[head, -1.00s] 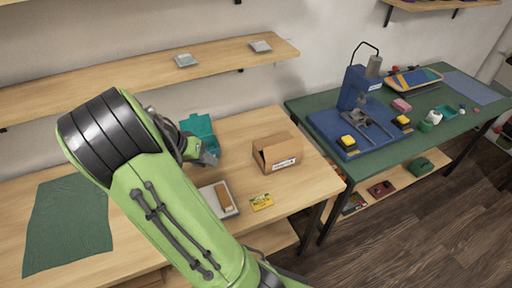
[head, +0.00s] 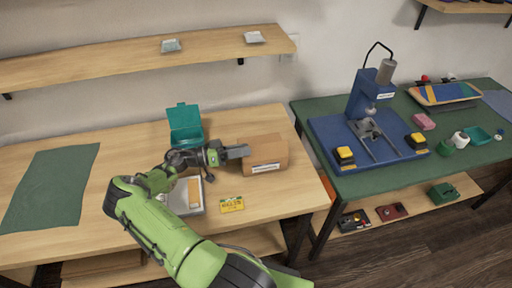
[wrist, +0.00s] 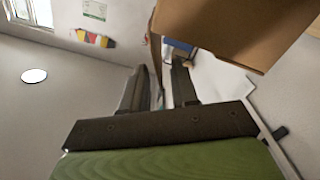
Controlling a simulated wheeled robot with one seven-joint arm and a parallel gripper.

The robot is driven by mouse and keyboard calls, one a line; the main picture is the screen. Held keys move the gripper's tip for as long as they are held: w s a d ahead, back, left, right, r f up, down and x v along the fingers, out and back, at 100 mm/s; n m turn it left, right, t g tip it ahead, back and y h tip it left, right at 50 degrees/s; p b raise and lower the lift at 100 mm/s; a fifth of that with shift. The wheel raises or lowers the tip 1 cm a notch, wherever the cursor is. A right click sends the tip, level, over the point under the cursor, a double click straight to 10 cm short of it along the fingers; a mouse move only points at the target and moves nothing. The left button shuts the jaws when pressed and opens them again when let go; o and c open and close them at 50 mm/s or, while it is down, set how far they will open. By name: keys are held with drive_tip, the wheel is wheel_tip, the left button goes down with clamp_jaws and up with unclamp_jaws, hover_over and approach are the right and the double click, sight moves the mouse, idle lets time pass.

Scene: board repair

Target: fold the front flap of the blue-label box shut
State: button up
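The cardboard box (head: 268,149) stands on the wooden bench, with a small pale label on its near side; I cannot make out any blue on it. My gripper (head: 242,152) is at the box's left end, pointing right. In the wrist view the box (wrist: 235,28) fills the upper right, and a thin brown cardboard edge (wrist: 156,50) hangs down by the fingertips. My gripper's fingers (wrist: 158,80) stand apart with a narrow gap between them. Whether they touch the cardboard edge is unclear. The box's open end is mostly hidden behind my gripper in the head view.
A teal open-lidded box (head: 186,124) stands behind my wrist. A tray with a brown item (head: 194,189) and a yellow card (head: 232,204) lie in front of the cardboard box. A green mat (head: 50,188) is at left. A blue press (head: 366,105) stands on the right table.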

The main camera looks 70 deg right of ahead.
sight(256, 146)
drive_tip(key=x, duration=0.5)
clamp_jaws()
drive_tip(key=shift+f, duration=0.1)
drive_tip(key=n, duration=0.1)
drive_tip(key=n+b, duration=0.1)
drive_tip(key=d+n+b, duration=0.1)
drive_tip(key=shift+w+f, duration=0.25)
drive_tip(key=shift+f, duration=0.15)
drive_tip(key=shift+w+d+f+n+b, duration=0.15)
drive_tip(key=shift+f+n+b, duration=0.15)
drive_tip(key=shift+n, duration=0.45)
drive_tip(key=shift+w+d+f+n+b, duration=0.15)
drive_tip(key=shift+n+b, duration=0.2)
drive_tip(key=shift+n, duration=0.4)
drive_tip(key=shift+s, duration=0.1)
